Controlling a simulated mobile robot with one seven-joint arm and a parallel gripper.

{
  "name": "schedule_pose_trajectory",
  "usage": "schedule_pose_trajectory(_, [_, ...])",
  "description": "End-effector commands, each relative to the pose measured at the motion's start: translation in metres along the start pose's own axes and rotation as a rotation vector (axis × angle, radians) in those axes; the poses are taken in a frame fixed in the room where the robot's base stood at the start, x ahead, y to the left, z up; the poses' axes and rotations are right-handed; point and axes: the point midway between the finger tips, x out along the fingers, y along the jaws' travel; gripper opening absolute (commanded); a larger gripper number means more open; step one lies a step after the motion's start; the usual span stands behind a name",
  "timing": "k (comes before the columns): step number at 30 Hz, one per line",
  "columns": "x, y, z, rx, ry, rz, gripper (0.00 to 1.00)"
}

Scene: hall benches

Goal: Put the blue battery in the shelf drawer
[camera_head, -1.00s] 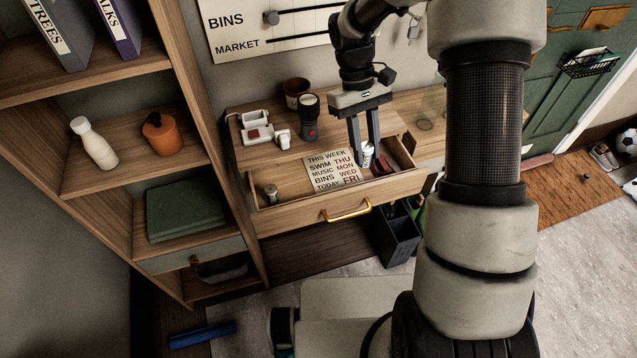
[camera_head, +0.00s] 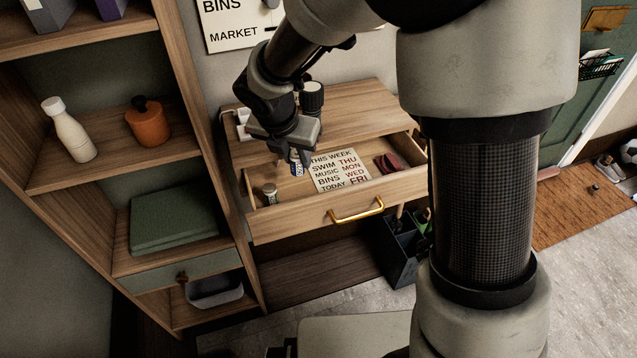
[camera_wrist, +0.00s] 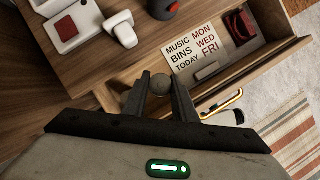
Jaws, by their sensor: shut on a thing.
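The blue battery (camera_head: 297,168) shows as a small blue and white cylinder at the tip of my gripper (camera_head: 296,160). My gripper is shut on it and holds it above the left part of the open desk drawer (camera_head: 340,208). In the wrist view a grey round end of the battery (camera_wrist: 160,80) shows between the fingers (camera_wrist: 161,90); its blue side is hard to make out there.
The desk drawer holds a lettered card (camera_head: 338,170), a dark red item (camera_head: 387,163) and a small jar-like item (camera_head: 270,192). A dark bin (camera_head: 400,255) stands right of the desk.

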Motion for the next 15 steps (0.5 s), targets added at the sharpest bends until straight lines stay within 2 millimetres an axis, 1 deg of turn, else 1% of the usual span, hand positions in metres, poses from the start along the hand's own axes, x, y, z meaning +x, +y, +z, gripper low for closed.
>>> schedule_pose_trajectory(1, [0.011,0.000,-0.005,-0.002,0.003,-0.002,0.00])
schedule_pose_trajectory(4, [0.028,-0.001,-0.013,-0.003,0.003,-0.003,0.00])
schedule_pose_trajectory(11, [0.050,-0.001,-0.021,0.001,0.003,-0.003,0.00])
schedule_pose_trajectory(15, [0.073,-0.001,-0.032,0.000,0.003,-0.004,0.00])
